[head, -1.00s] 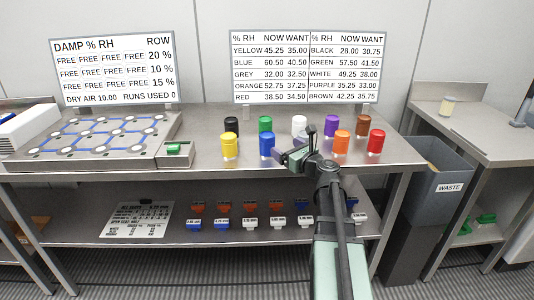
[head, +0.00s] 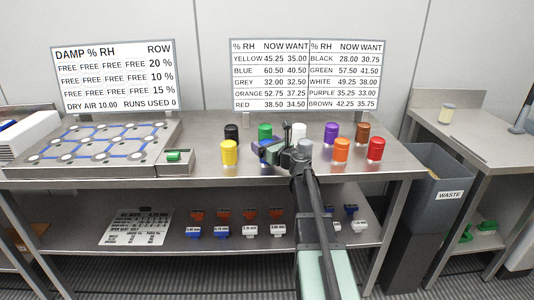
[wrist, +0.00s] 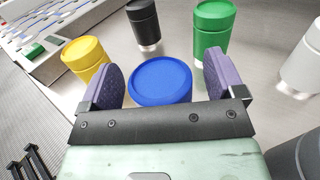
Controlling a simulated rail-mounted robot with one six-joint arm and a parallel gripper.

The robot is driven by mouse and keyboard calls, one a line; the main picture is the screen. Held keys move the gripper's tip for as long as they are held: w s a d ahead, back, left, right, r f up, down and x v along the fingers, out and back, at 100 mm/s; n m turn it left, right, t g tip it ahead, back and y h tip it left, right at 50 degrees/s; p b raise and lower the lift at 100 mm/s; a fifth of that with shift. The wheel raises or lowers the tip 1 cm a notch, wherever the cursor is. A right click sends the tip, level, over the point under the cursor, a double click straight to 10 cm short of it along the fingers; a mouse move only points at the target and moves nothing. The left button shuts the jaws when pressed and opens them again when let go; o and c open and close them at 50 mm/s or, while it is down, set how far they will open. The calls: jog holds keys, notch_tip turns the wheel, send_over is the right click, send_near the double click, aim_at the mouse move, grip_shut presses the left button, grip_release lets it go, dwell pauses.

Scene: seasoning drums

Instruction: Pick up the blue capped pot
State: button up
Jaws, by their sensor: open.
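The blue capped pot (wrist: 160,82) stands upright between the two purple-padded fingers of my gripper (wrist: 152,85) in the wrist view. The fingers are open, one on each side of the blue cap. I cannot tell whether either finger touches it. In the head view my gripper (head: 270,150) is over the front row of pots on the bench, and it hides most of the blue pot.
The yellow pot (wrist: 86,60) is close on the left, with the black pot (wrist: 143,24) and green pot (wrist: 213,28) behind. White (head: 298,131), purple (head: 331,132), orange (head: 342,149), brown (head: 362,132) and red (head: 375,149) pots stand to the right. A grey tray fixture (head: 95,145) is at left.

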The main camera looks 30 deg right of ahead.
jog(key=c, duration=1.1)
jog(key=shift+r, duration=0.1)
notch_tip(320, 180, up, 20)
jog(key=p, duration=2)
